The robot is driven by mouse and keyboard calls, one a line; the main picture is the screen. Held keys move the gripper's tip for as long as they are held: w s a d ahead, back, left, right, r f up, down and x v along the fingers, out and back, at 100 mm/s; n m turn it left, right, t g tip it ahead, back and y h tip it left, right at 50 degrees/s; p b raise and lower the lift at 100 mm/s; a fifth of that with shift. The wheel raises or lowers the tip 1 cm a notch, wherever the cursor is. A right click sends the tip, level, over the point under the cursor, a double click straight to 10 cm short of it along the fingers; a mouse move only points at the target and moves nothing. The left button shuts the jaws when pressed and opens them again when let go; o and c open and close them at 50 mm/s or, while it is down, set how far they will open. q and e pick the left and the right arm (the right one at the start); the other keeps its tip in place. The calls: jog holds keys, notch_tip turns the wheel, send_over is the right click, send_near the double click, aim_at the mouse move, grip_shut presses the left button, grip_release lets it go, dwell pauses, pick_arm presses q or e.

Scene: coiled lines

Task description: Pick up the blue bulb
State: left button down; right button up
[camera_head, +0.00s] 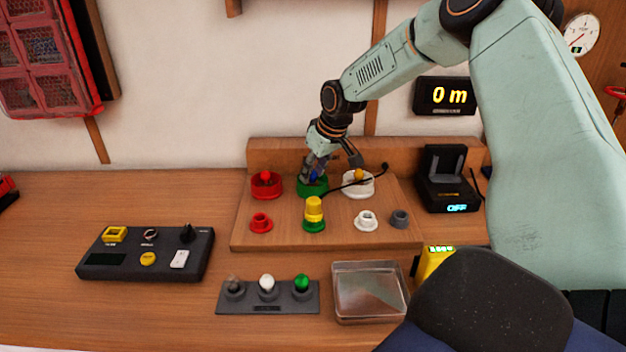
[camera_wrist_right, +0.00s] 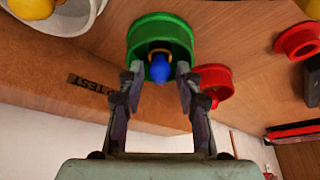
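The blue bulb (camera_head: 314,176) sits in the green round holder (camera_head: 313,191) in the back row of the wooden board. In the right wrist view the blue bulb (camera_wrist_right: 160,69) shows between the fingertips, against the inside of the green holder (camera_wrist_right: 160,32). My right gripper (camera_wrist_right: 160,75) is open, with one finger on each side of the bulb and a small gap visible on both sides. In the head view my right gripper (camera_head: 313,173) comes down over the green holder and partly hides the bulb. My left gripper is not in view.
A red holder (camera_head: 266,188) and a white holder (camera_head: 359,190) flank the green one. A yellow-topped piece (camera_head: 314,212) stands in front. A metal tray (camera_head: 340,313), a bulb rack (camera_head: 250,304) and a control panel (camera_head: 125,271) lie nearer. The table's left side is mostly clear.

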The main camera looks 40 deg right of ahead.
aim_at(314, 171)
jog(key=shift+w, duration=0.2)
jog(key=shift+s, duration=0.15)
jog(key=c, duration=0.5)
jog(key=shift+c, duration=0.2)
notch_tip(314, 171, up, 10)
jog(key=p, duration=0.1)
jog(key=shift+n+p, duration=0.5)
jog(key=shift+p, duration=0.65)
jog(key=shift+d+n+y+p, duration=0.1)
jog(key=shift+n+y+p, duration=0.3)
jog(key=shift+n+p, duration=0.3)
